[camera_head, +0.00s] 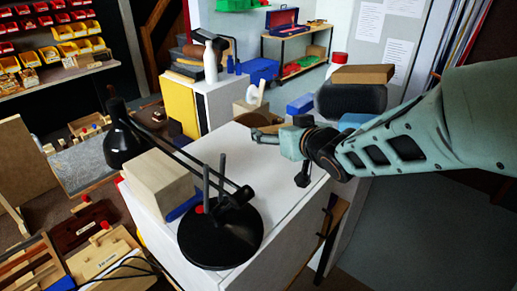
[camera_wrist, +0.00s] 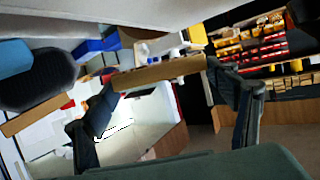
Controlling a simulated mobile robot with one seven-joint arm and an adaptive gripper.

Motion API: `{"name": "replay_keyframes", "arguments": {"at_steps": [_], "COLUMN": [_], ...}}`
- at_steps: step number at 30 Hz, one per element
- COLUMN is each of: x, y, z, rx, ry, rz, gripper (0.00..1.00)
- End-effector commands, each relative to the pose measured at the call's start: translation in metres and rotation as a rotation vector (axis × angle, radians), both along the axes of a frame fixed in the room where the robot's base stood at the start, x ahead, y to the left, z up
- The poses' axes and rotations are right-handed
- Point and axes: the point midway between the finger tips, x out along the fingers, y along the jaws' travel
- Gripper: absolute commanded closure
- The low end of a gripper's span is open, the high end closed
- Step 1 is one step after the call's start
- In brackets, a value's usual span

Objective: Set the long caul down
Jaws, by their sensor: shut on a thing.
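The long caul (camera_wrist: 160,73) is a plain brown wooden strip. In the wrist view it spans between the two dark fingertips of my gripper (camera_wrist: 163,82), which is shut on it. In the head view my gripper (camera_head: 290,143) is over the right part of the white bench top (camera_head: 285,205). I cannot tell the exact gap between the caul and the bench top.
A black desk lamp (camera_head: 220,235) stands at the bench's near edge, beside a pale wood block (camera_head: 158,183). At the back are a black rounded case (camera_head: 352,100) with a brown box (camera_head: 362,74) above it. The middle of the white top looks clear.

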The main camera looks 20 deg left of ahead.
Motion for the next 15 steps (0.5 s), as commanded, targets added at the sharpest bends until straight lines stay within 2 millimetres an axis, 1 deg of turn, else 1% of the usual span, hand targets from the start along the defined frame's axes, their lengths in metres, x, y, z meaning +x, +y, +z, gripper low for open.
{"name": "replay_keyframes", "arguments": {"at_steps": [1,3,6,8,12,15], "x": [-0.009,-0.019,-0.028,-0.030,-0.032,-0.031], "y": [0.015,0.031,0.043,0.046,0.048,0.047], "z": [0.006,0.009,0.009,0.002,-0.027,-0.043], "rx": [-0.006,-0.014,-0.021,-0.023,-0.024,-0.025], "ry": [-0.003,-0.004,-0.004,-0.002,0.001,-0.001], "rz": [0.039,0.080,0.114,0.122,0.126,0.125], "gripper": [0.41,0.41,0.41,0.41,0.41,0.41]}}
